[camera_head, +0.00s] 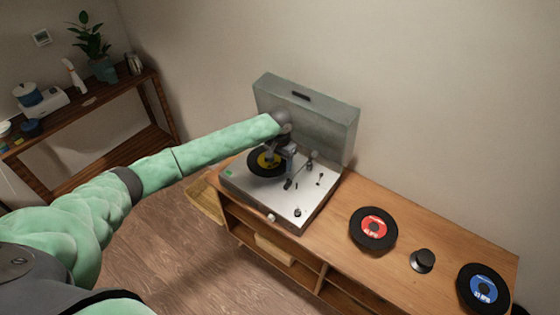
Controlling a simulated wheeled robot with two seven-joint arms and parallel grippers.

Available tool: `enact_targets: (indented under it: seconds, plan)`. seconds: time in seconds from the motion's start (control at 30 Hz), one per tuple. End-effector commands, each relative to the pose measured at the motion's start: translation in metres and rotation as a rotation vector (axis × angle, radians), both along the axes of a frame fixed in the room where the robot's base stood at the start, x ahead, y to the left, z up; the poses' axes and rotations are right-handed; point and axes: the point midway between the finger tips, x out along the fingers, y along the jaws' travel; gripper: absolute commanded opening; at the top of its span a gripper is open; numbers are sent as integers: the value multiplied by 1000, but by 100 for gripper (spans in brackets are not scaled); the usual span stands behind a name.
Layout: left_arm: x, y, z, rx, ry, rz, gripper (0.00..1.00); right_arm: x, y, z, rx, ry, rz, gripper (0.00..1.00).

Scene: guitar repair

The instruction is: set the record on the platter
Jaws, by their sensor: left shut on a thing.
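The turntable (310,190) stands on the wooden cabinet with its grey lid (330,122) raised. A black record with a yellow label (262,170) is over the platter area at the left of the deck. I cannot tell whether it rests on the platter or is slightly above it. My left gripper (276,158) reaches down over the deck and is shut on this record's right side, partly covering it. The platter is hidden beneath the record. My right gripper is not in view.
On the cabinet (410,283), right of the turntable, lie a red-label record (373,230), a black knob-like object (422,261) and a blue-label record (483,288). The tonearm (312,165) stands on the deck close to my gripper. A dark shelf (80,120) stands at left.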

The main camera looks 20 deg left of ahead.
Motion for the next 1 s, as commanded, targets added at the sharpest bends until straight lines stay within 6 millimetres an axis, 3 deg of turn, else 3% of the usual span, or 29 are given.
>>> enact_targets:
  seconds: [1.0]
  plan:
    - [0, 0, -12, 0, -1, 0, 40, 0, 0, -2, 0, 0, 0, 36]
